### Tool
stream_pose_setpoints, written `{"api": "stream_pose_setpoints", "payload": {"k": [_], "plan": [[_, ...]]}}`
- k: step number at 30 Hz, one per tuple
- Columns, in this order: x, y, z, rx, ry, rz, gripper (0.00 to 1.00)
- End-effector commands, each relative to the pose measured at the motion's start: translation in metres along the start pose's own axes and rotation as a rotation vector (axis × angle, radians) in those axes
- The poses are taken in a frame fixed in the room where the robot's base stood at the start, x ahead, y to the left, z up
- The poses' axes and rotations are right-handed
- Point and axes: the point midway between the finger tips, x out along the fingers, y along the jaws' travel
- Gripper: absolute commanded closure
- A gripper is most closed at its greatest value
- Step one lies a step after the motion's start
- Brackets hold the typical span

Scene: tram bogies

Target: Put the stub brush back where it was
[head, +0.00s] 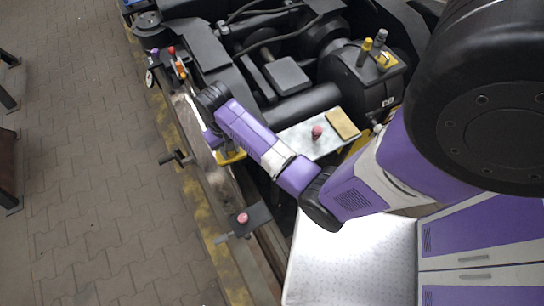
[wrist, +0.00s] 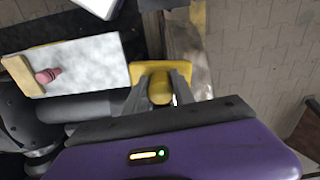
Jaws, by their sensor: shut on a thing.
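My gripper (wrist: 158,88) is shut on a yellow piece with a rounded yellow grip and a flat, wider yellow part (wrist: 152,68), which I take to be the stub brush. The fingers stand on either side of the rounded grip. In the head view a yellow edge of the brush (head: 232,157) shows under my arm; the arm hides my fingertips there. The brush is beside the pale plate, near the side edge of the bogie. I cannot tell whether it touches anything beneath.
The pale plate (head: 300,138) carries a pink knob-like piece (head: 317,132) and a tan strip (head: 342,124). A yellow holder (head: 385,65) with upright handles sits on the bogie. A small dark bracket (head: 258,217) bears another pink piece (head: 242,218). Paved floor (head: 80,150) at left is mostly clear.

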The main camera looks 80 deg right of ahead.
Motion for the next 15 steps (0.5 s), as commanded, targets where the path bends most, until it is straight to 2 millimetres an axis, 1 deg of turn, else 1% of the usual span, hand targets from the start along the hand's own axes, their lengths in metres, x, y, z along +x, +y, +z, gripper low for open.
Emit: {"api": "stream_pose_setpoints", "payload": {"k": [1,2,3,5,6,9,12,15], "plan": [[0.004,0.028,-0.006,0.101,0.004,-0.001,1.0],[0.002,0.042,-0.008,0.156,0.004,-0.001,1.0],[0.0,0.061,-0.009,0.228,0.003,0.0,1.0],[-0.003,0.089,-0.009,0.334,0.003,0.0,1.0],[-0.005,0.106,-0.008,0.4,0.004,-0.001,1.0],[-0.011,0.142,-0.003,0.538,0.002,0.0,1.0],[-0.015,0.163,0.003,0.627,0.001,0.0,1.0],[-0.015,0.174,0.006,0.673,0.001,0.0,1.0]]}}
